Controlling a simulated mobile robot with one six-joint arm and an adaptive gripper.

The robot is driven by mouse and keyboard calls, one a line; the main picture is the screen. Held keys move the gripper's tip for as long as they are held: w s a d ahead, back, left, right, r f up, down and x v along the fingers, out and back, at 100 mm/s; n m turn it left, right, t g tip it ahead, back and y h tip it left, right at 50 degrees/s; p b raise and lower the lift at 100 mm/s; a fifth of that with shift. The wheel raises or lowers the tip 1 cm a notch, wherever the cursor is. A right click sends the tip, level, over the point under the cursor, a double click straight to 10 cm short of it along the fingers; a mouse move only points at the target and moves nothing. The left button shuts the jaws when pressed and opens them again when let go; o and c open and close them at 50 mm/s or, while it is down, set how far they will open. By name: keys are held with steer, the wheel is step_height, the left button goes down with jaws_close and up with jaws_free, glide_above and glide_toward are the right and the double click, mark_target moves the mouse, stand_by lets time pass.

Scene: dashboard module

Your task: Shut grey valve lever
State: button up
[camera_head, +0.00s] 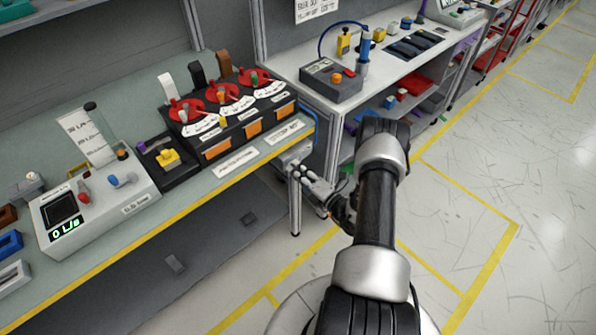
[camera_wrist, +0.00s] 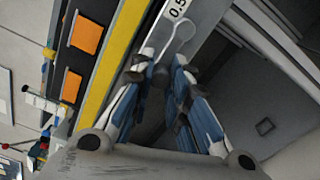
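My gripper (camera_wrist: 162,66) is at the front edge of the bench, near its right end; it also shows in the head view (camera_head: 312,186). Its blue and white fingers are apart, with a gap between the tips. A pale grey rounded piece with a thin stem (camera_wrist: 181,29) lies just beyond the fingertips, against a grey panel marked "0.5". I cannot tell whether it is the grey valve lever or whether a finger touches it. A blue-grey lever (camera_head: 123,180) stands on the white display module, well to the left of my gripper.
The white module (camera_head: 130,202) reads 0 L/s and also carries a red lever (camera_head: 83,190). A black unit with red discs (camera_head: 240,125) stands near the bench's right end. The bench's yellow edge (camera_wrist: 118,58) runs close beside my gripper. Open floor (camera_head: 455,180) lies to the right.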

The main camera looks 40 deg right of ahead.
steer(key=o, duration=0.5)
steer(key=shift+s, duration=0.1)
steer(key=s+d, duration=0.1)
steer(key=s, duration=1)
steer(key=shift+s, duration=0.4)
